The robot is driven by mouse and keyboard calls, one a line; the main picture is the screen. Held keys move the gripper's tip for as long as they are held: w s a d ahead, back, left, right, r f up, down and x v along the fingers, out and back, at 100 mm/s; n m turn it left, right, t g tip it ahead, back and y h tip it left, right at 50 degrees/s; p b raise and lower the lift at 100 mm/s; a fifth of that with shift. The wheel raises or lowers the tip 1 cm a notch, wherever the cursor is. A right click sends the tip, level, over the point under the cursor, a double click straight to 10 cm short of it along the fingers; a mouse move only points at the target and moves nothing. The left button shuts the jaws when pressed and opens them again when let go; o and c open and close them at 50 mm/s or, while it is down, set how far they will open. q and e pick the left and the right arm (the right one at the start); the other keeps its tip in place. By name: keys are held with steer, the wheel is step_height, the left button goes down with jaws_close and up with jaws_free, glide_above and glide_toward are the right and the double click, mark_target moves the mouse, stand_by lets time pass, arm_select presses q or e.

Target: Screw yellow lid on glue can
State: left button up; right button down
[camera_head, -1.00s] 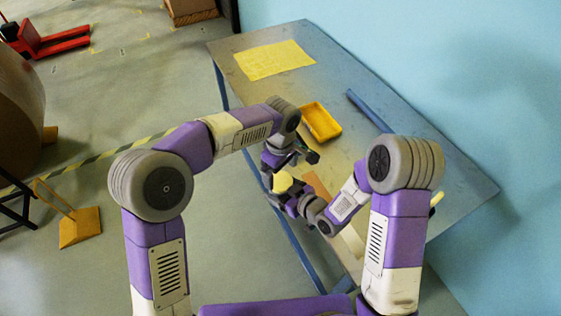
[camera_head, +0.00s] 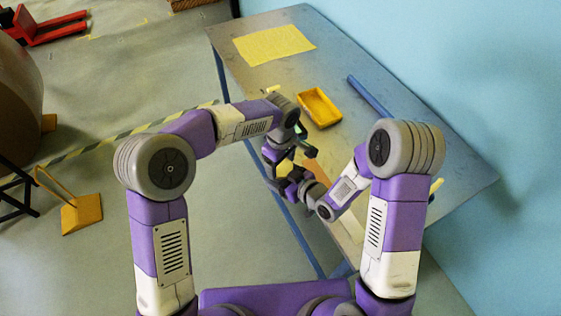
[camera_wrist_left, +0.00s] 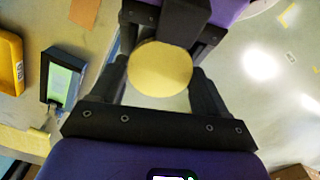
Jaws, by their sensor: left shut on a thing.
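The round yellow lid (camera_wrist_left: 160,68) shows face-on in the left wrist view, between the two dark fingers of my left gripper (camera_wrist_left: 160,86), which is shut on it. My right gripper shows in the left wrist view (camera_wrist_left: 185,22), just past the lid. Its fingertips are partly covered, so I cannot tell its opening. The glue can is not visible; anything below the lid is hidden.
The table (camera_head: 375,115) carries a yellow tray (camera_head: 320,108), a yellow sheet (camera_head: 274,46), a blue bar (camera_head: 369,103) and a brown piece (camera_head: 318,168). A dark device with a green screen (camera_wrist_left: 63,80) lies close to the grippers. The table's far middle is clear.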

arm_select(q)
steer(key=m, duration=0.6)
steer(key=shift+m, duration=0.3)
steer(key=o, duration=1.2)
steer(key=shift+c, duration=0.2)
steer(key=shift+r, duration=2.25)
steer(key=shift+c, duration=0.4)
steer(key=shift+r, duration=0.1)
